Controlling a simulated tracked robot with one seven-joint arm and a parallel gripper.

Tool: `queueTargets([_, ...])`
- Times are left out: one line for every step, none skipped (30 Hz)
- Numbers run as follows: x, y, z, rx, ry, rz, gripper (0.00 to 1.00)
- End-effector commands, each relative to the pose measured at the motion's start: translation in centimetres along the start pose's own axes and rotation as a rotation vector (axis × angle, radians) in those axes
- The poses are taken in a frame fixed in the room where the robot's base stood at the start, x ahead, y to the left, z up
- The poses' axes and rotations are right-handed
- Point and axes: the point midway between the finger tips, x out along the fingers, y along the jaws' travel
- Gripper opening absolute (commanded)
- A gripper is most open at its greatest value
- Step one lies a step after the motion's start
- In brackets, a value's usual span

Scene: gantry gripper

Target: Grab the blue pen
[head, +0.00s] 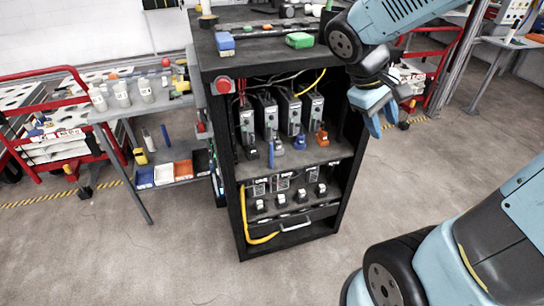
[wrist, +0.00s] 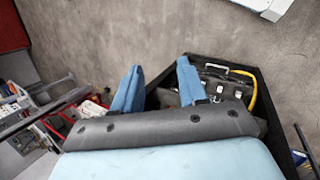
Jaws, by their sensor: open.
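A thin upright blue object (head: 271,155), which looks like the blue pen, is on the upper shelf inside the black cabinet (head: 236,215), in front of the grey charger units. It is too small to be sure. My gripper (head: 382,120) is beside the cabinet's right front edge, to the right of the blue object and apart from it. Its two blue fingers point down, open, with nothing between them. In the wrist view my gripper (wrist: 159,64) also shows open and empty, with part of the cabinet behind the right finger. The blue object cannot be made out there.
The cabinet's right post (head: 351,170) stands between my gripper and the shelf. Grey units (head: 291,112) with cables fill the shelf's back. A green box (head: 299,40) lies on the cabinet top. A side table (head: 130,105) holds cups at left.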

Motion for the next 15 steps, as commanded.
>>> queueTargets([0.6, -0.1, -0.8, -0.053, -0.039, 0.034, 0.42])
queueTargets([0.9, -0.1, -1.2, -0.081, -0.060, 0.056, 0.42])
queueTargets([1.3, -0.1, -1.8, -0.120, -0.087, 0.087, 0.42])
queueTargets([1.6, -0.1, -2.2, -0.149, -0.106, 0.110, 0.42])
queueTargets([1.8, -0.1, -2.6, -0.177, -0.126, 0.134, 0.42])
queueTargets([2.1, -0.1, -3.3, -0.216, -0.149, 0.166, 0.42])
queueTargets([2.4, -0.1, -3.8, -0.244, -0.167, 0.190, 0.42])
queueTargets([2.6, -0.1, -4.2, -0.273, -0.185, 0.215, 0.42])
queueTargets([2.9, -0.2, -5.0, -0.311, -0.206, 0.248, 0.42])
queueTargets([3.1, -0.2, -5.5, -0.340, -0.223, 0.274, 0.42])
queueTargets([3.3, -0.3, -6.0, -0.369, -0.238, 0.301, 0.42])
queueTargets([3.6, -0.5, -6.8, -0.406, -0.257, 0.335, 0.42])
queueTargets([3.8, -0.6, -7.3, -0.435, -0.271, 0.363, 0.42])
queueTargets([4.0, -0.7, -7.9, -0.464, -0.285, 0.390, 0.42])
queueTargets([4.2, -0.9, -8.8, -0.502, -0.302, 0.426, 0.42])
